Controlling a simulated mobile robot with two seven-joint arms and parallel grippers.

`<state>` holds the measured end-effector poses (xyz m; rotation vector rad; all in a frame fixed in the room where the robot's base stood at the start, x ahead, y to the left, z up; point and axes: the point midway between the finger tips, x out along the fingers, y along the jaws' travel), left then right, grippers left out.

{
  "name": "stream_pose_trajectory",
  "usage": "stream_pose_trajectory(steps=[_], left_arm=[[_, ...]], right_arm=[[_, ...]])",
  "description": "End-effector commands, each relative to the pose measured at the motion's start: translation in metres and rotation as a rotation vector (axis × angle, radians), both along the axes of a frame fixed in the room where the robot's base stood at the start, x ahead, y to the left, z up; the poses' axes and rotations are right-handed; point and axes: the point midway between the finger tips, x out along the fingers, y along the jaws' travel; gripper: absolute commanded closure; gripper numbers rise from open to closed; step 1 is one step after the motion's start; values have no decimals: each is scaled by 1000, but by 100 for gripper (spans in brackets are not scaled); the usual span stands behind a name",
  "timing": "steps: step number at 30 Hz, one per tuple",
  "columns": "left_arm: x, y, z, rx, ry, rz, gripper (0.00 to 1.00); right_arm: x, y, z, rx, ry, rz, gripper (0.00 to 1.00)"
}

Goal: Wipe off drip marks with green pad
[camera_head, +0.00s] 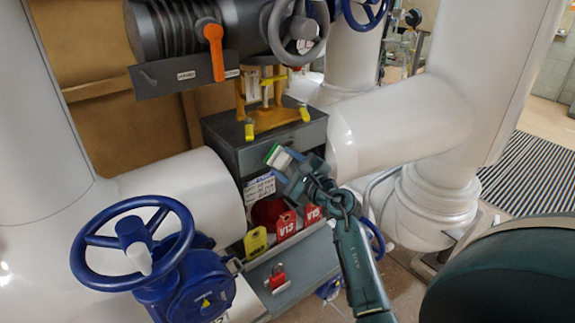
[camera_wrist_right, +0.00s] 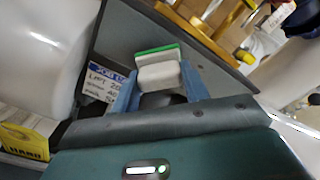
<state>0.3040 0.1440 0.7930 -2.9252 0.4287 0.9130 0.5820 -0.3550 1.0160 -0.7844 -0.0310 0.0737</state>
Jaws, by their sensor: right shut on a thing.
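The green pad (camera_head: 274,155) is a small block with a green face and a white body. My right gripper (camera_head: 286,168) is shut on it and holds it in front of the grey metal box between the white pipes. In the right wrist view the pad (camera_wrist_right: 158,72) sits between the two bluish fingers, green edge away from the palm. I cannot tell whether the pad touches the box. I cannot make out drip marks in either view. My left gripper is not in view.
The grey box (camera_head: 228,135) carries a yellow stand. Below are a handwritten label (camera_head: 259,189), red tags (camera_head: 286,224), a yellow tag (camera_head: 255,242) and a tray with a red padlock (camera_head: 277,279). White pipes flank it. A blue handwheel (camera_head: 88,240) stands at lower left.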

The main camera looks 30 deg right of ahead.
Motion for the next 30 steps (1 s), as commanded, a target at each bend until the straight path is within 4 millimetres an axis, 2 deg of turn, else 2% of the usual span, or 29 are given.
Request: stream_pose_trajectory(steps=[23,30], left_arm=[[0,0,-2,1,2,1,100],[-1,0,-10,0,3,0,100]], right_arm=[[14,1,0,-1,0,0,73],[15,-16,-2,-4,0,-1,73]])
